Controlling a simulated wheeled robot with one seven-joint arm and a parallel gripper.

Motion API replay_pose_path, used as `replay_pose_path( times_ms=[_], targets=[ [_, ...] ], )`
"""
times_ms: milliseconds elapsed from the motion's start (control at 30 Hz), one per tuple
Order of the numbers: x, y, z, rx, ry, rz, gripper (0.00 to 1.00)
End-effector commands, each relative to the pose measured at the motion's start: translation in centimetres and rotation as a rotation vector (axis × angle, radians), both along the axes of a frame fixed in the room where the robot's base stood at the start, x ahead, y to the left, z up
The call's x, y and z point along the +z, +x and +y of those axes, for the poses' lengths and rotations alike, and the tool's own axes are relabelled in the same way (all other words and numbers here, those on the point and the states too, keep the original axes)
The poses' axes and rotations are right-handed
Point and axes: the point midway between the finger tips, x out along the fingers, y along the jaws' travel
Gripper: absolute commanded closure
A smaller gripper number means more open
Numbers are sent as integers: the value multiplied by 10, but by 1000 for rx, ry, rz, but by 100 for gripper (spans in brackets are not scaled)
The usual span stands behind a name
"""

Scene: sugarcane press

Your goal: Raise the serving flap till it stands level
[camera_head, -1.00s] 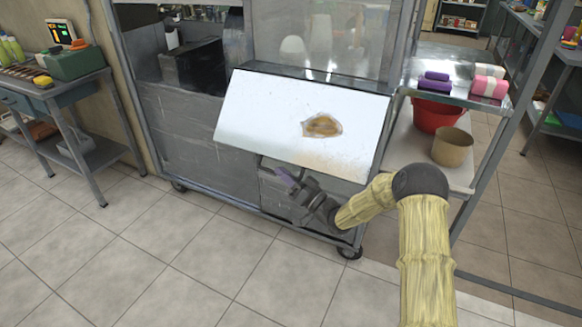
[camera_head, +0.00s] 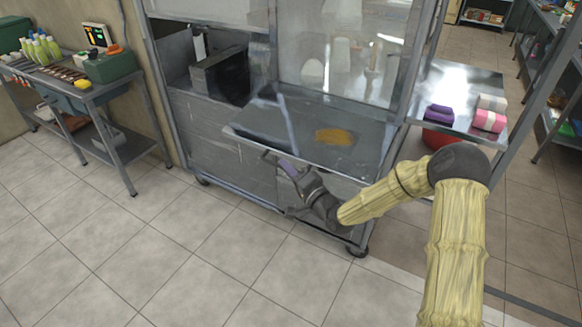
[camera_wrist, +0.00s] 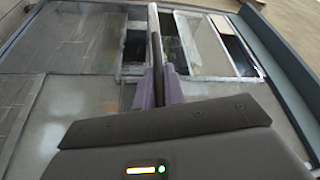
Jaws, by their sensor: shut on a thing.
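The serving flap (camera_head: 290,123) is a grey metal panel with a brown stain, on the front of the press cabinet. It juts out toward me and looks close to level; I cannot tell its exact tilt. My gripper (camera_head: 285,166) is at the flap's front edge, low and left of its middle. Its purple fingers (camera_wrist: 152,92) are shut on a thin grey bar (camera_wrist: 155,45), which looks like the flap's handle. The exact grip is partly hidden.
A side table with bottles and a green box (camera_head: 110,66) stands at the left. A metal shelf (camera_head: 455,85) with folded towels (camera_head: 489,112) is at the right, a red bucket (camera_head: 438,140) below it. The tiled floor (camera_head: 190,260) in front is clear.

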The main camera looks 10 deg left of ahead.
Motion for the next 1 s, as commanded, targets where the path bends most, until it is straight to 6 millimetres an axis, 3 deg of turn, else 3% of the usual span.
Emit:
replay_pose_path(
  times_ms=[33, 300, 933, 967, 1000],
  targets=[
    [17, -1, 0, -1, 10, 22, 100],
    [44, -2, 0, -2, 49, 134, 100],
    [56, 2, -3, -10, 70, 168, 100],
    [56, 2, -3, -10, 70, 168, 85],
    [56, 2, -4, -11, 70, 168, 77]
  ],
)
